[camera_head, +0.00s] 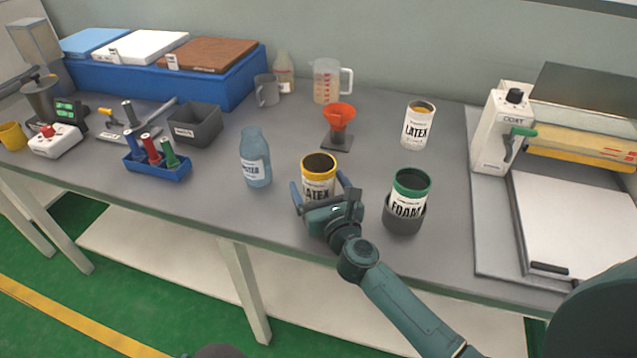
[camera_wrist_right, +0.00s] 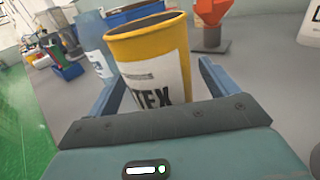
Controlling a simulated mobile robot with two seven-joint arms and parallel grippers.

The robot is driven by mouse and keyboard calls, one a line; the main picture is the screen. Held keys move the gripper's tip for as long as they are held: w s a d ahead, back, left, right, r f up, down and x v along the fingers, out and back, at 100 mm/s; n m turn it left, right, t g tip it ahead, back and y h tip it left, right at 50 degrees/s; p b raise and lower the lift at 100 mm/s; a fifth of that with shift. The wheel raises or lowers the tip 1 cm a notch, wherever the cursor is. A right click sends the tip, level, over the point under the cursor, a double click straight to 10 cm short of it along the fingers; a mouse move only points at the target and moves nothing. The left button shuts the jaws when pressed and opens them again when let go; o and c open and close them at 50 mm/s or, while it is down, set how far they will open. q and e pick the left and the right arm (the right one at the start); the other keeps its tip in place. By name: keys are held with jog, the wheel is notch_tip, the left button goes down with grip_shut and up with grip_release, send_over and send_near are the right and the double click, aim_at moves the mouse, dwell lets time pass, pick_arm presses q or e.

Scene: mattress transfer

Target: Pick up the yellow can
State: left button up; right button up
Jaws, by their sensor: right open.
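The yellow can (camera_head: 318,170) has a white label reading LATEX and stands upright near the front edge of the table. My right gripper (camera_head: 322,190) is open, with one blue finger on each side of the can. In the right wrist view the yellow can (camera_wrist_right: 155,60) stands between the two fingers of the gripper (camera_wrist_right: 155,85), with small gaps visible beside it. The can's lower part is hidden behind the gripper body. My left gripper is in neither view.
A blue bottle (camera_head: 256,160) stands left of the can. A green-topped FOAM can (camera_head: 411,185) in a grey holder (camera_head: 404,217) stands to the right. An orange funnel (camera_head: 338,118) on a stand and a white LATEX can (camera_head: 418,128) are behind. The table's front edge is close.

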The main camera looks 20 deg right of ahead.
jog(key=shift+w, duration=0.15)
jog(key=c, duration=1.2)
